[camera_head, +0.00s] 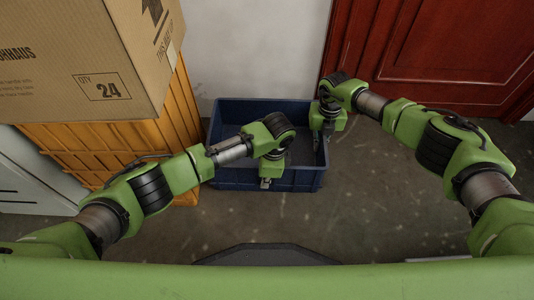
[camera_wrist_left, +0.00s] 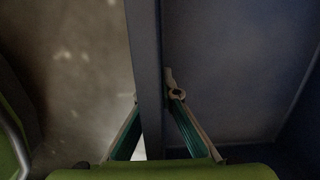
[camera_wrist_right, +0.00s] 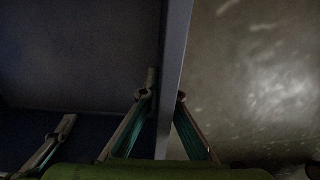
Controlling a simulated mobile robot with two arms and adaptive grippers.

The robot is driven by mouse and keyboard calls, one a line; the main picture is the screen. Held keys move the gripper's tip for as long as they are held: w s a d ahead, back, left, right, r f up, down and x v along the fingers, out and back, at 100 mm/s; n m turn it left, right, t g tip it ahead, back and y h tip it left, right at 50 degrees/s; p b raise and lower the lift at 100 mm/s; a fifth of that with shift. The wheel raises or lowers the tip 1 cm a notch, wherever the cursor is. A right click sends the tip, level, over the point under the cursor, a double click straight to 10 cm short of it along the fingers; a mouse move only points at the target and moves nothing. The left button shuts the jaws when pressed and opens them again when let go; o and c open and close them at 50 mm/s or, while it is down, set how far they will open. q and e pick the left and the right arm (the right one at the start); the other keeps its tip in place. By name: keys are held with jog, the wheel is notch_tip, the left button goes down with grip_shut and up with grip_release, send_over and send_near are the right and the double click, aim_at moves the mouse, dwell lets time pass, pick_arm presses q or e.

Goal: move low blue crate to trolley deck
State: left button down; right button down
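The low blue crate (camera_head: 225,180) stands on the floor in the middle of the head view and looks empty. My left gripper (camera_head: 265,183) is at its near wall. In the left wrist view this wall (camera_wrist_left: 146,60) runs between the fingers, which close in on it from both sides. My right gripper (camera_head: 327,135) is at the crate's right wall. In the right wrist view the wall (camera_wrist_right: 176,60) lies between the fingertips, which press close to it. Another finger shows inside the crate at the left of that view. I cannot make out the trolley deck.
An orange ribbed container (camera_head: 110,150) stands left of the crate with a large cardboard box (camera_head: 85,60) on top. A white wall (camera_head: 265,50) and a red panelled door (camera_head: 430,50) are behind. The floor (camera_head: 370,190) to the right is clear.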

pick_arm(q)
jog(key=shift+w+r, duration=0.1)
jog(key=shift+r, duration=0.2)
pick_arm(e)
jog(key=shift+r, duration=0.25)
